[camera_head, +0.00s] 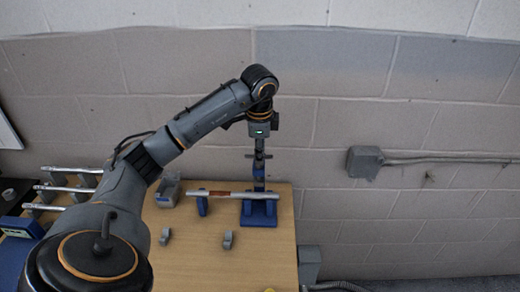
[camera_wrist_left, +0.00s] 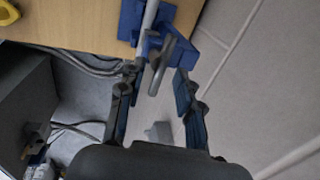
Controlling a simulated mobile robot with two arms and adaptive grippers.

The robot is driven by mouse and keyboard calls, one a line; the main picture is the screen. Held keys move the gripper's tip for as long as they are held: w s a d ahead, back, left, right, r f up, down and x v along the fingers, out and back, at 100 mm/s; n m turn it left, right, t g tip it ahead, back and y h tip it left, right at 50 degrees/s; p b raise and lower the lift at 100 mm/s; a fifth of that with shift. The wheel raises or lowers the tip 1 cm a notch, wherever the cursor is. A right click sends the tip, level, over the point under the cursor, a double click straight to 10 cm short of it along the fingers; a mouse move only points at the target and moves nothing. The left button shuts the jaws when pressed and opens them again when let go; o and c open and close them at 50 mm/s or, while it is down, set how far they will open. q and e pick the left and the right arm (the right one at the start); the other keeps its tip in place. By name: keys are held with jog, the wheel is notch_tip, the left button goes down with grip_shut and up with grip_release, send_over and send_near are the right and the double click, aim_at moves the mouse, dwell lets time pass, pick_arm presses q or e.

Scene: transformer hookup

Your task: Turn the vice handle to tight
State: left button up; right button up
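The blue vice (camera_head: 258,214) stands at the right edge of the wooden table, with a silver bar (camera_head: 232,194) with a copper-coloured section running into it. In the left wrist view the blue vice (camera_wrist_left: 185,48) shows at the top, with its grey handle (camera_wrist_left: 158,68) pointing down between my fingers. My left gripper (camera_wrist_left: 157,82) is open, one finger on either side of the handle, pointing at the vice. In the head view my left gripper (camera_head: 259,168) hangs down over the vice and hides part of it. Contact with the handle cannot be told. My right gripper is not in view.
The table (camera_head: 200,265) carries two small grey clips (camera_head: 228,240), a grey bin (camera_head: 168,189) and a blue bar support (camera_head: 202,203). A rack with silver rods (camera_head: 62,188) stands at left. A block wall with a grey junction box (camera_head: 364,161) is behind.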

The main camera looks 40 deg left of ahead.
pick_arm(q)
grip_shut()
